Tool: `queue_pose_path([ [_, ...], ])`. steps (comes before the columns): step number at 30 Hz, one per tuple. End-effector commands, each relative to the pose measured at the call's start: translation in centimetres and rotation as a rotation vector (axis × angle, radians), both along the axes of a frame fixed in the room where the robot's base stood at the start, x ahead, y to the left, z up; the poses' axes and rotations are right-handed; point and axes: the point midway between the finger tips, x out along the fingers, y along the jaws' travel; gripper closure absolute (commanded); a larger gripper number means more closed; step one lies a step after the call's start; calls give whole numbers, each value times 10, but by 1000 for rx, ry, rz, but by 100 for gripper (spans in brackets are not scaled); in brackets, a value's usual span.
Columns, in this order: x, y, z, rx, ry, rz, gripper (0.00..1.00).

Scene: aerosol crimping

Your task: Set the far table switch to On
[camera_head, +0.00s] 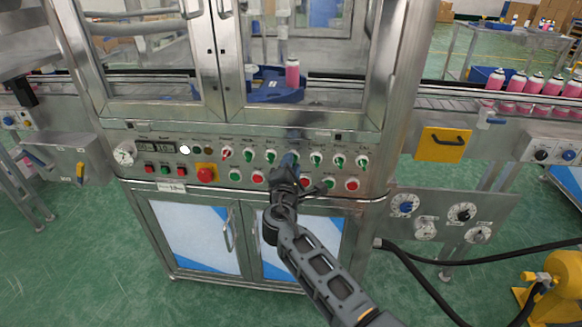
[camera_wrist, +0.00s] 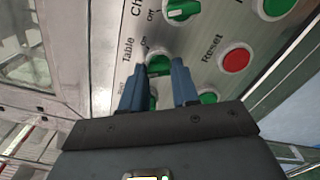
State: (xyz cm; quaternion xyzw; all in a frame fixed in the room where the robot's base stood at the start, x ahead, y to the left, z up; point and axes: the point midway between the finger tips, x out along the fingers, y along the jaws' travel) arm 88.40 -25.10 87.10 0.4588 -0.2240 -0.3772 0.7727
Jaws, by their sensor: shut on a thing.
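The switch labelled Table is a green rotary knob (camera_wrist: 158,64) in the wrist view. It sits in the row of switches on the machine's steel control panel. My gripper (camera_wrist: 163,72) has its blue fingertips on either side of this knob and is shut on it. The fingers hide part of the knob, so I cannot tell which mark its pointer faces. In the head view my gripper (camera_head: 291,160) reaches the panel from below and covers the knob there.
A neighbouring green switch (camera_wrist: 183,9) with an Off mark is close by. A red Reset button (camera_wrist: 236,60) and a green button (camera_wrist: 208,97) lie near the fingers. Cabinet doors (camera_head: 195,237) are below the panel. A black hose (camera_head: 480,254) runs at the right.

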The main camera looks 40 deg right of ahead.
Motion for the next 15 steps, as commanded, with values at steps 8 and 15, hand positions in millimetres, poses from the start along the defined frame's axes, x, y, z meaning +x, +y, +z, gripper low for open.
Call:
queue_pose_path([
  [8, 0, 1, -6, 89, -116, 0, 100],
  [15, 0, 1, -7, 221, -285, 2, 100],
])
